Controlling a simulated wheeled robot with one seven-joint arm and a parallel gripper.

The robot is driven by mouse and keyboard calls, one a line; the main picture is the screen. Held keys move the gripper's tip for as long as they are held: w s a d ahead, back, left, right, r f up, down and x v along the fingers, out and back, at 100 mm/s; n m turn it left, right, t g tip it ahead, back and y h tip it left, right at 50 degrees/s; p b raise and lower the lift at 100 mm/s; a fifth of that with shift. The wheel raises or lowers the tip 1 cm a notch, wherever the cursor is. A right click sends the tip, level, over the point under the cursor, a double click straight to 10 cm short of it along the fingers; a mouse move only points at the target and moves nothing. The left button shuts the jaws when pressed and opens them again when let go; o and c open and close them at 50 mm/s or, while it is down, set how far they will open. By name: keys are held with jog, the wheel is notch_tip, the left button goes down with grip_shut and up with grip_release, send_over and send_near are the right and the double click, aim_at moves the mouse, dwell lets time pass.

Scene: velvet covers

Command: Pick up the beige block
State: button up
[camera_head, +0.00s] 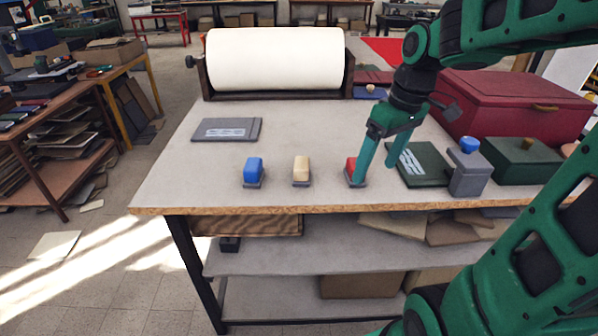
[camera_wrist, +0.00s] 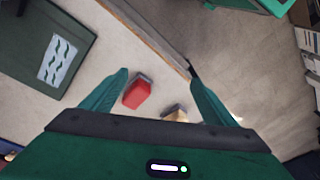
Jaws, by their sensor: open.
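The beige block (camera_head: 301,168) stands on a small grey base near the front edge of the table, between a blue block (camera_head: 253,170) and a red block (camera_head: 351,166). In the wrist view the beige block (camera_wrist: 176,115) shows only in part, low in the picture beside the right finger. My gripper (camera_head: 378,170) is open and empty. In the head view its fingers are to the right of the beige block, by the red block, and one finger partly covers the red block. In the wrist view the red block (camera_wrist: 137,92) appears between the fingers (camera_wrist: 160,78).
A dark green book (camera_head: 420,166) and a grey box with a blue knob (camera_head: 468,172) lie right of my gripper. A red case (camera_head: 515,110) and green box (camera_head: 522,160) are farther right. The table's middle is clear.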

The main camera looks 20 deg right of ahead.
aim_at(303, 162)
jog(key=w+a+n+y, duration=0.1)
jog(key=w+a+n, duration=0.2)
jog(key=w, duration=0.1)
jog(key=w+a+n+y, duration=0.1)
jog(key=w+a+n, duration=0.2)
jog(key=w+a, duration=0.1)
jog(key=w+a+f+n, duration=0.1)
jog(key=w+a+n, duration=0.2)
jog(key=w+n, duration=0.1)
jog(key=shift+w+a+f+y, duration=0.15)
jog(key=shift+w+y, duration=0.25)
jog(key=shift+w, duration=0.35)
jog(key=shift+w+d+x, duration=0.1)
jog(key=shift+x, duration=1.5)
jog(key=shift+w+d+x, duration=0.1)
jog(key=shift+x, duration=1.55)
jog(key=c, duration=1.2)
